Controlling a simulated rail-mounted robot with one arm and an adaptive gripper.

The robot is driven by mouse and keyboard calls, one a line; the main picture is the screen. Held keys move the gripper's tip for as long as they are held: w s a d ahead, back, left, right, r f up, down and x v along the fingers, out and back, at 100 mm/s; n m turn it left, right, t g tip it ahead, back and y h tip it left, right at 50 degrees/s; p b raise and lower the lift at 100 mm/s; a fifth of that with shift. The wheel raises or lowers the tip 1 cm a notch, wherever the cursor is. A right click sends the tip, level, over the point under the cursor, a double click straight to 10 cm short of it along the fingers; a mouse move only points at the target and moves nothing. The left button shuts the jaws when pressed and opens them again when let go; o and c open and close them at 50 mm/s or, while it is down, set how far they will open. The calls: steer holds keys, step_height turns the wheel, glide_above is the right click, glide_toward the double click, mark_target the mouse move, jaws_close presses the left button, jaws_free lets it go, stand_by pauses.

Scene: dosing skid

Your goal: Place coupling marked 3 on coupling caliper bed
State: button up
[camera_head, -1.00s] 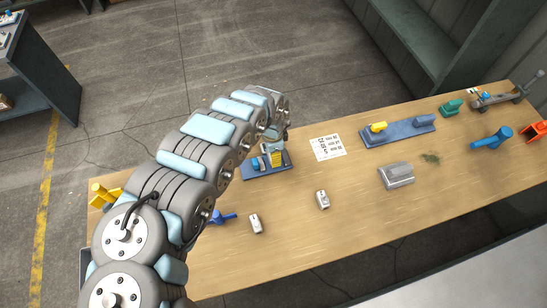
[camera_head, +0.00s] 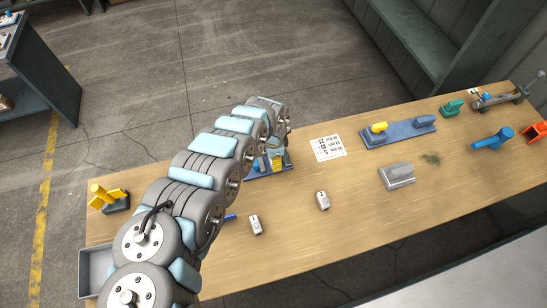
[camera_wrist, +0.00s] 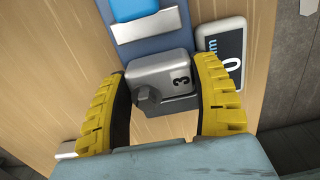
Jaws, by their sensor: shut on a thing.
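The coupling marked 3 (camera_wrist: 165,72) is a silver-grey metal block with a dark "3" on its face and a hex knob at its front. In the wrist view my gripper (camera_wrist: 158,62) has its yellow ribbed fingers on both sides of it, shut on it. The caliper bed (camera_wrist: 191,12) is a blue plate with a blue block and a light metal jaw, just beyond the coupling. The bed (camera_head: 262,175) is partly hidden by my arm in the head view. I cannot tell whether the coupling touches the bed. A display (camera_wrist: 222,52) beside it shows "0" and "mm".
Two small silver pieces (camera_head: 323,200) (camera_head: 255,225) lie on the wooden bench. A grey block (camera_head: 398,176), a printed sheet (camera_head: 328,147) and a blue fixture (camera_head: 398,132) stand right. A yellow part (camera_head: 108,197) and grey tray (camera_head: 96,270) are at left.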

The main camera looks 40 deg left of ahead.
steer(key=o, duration=1.2)
steer(key=shift+o, duration=0.2)
step_height(320, 180, up, 12)
steer(key=p, duration=0.1)
steer(key=shift+p, duration=0.3)
steer(key=shift+r, duration=0.1)
